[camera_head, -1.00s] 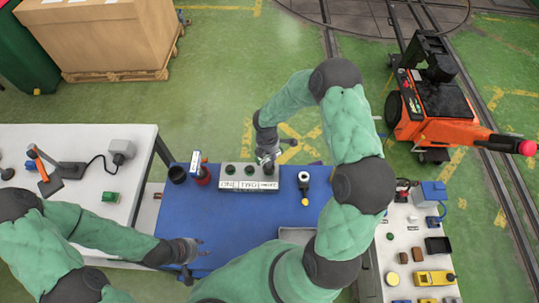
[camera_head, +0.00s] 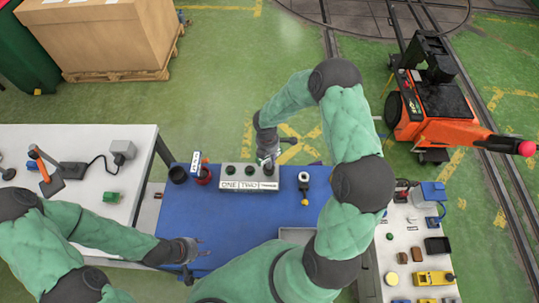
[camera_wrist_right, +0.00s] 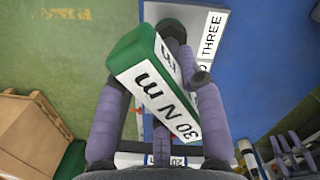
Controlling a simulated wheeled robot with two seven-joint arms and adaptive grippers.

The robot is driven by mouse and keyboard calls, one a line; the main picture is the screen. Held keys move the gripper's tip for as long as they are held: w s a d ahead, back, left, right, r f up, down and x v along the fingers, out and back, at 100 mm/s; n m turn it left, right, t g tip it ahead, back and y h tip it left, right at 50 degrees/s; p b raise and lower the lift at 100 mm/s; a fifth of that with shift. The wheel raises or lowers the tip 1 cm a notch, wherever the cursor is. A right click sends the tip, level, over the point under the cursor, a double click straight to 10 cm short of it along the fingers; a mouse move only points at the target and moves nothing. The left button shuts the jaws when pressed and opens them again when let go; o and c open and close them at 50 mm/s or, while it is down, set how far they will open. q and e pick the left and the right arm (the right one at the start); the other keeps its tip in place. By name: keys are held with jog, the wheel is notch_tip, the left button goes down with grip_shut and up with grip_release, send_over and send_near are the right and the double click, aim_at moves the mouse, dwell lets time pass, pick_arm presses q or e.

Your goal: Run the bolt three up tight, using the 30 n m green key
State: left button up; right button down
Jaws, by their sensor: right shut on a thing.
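A pale block (camera_head: 226,184) with the labels ONE, TWO and THREE stands on the blue table. Two dark green bolt heads show above ONE and TWO. My right gripper (camera_head: 267,162) is over the THREE end and hides the bolt there. In the right wrist view, the green key (camera_wrist_right: 130,55) with a white "30 N m" label is between the fingers of my right gripper (camera_wrist_right: 160,95), which is shut on it. The THREE label (camera_wrist_right: 209,35) shows beside the key. Whether the key sits on the bolt is hidden. My left gripper (camera_head: 197,258) is open and empty over the table's front left.
On the blue table (camera_head: 185,220), a dark cup (camera_head: 178,174) and a red holder with a labelled key (camera_head: 201,172) stand left of the block. A black-and-white item with a yellow end (camera_head: 304,184) stands right of it. White side tables flank it.

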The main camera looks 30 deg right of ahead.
jog(key=shift+r+p, duration=1.7)
jog(key=shift+r, duration=0.7)
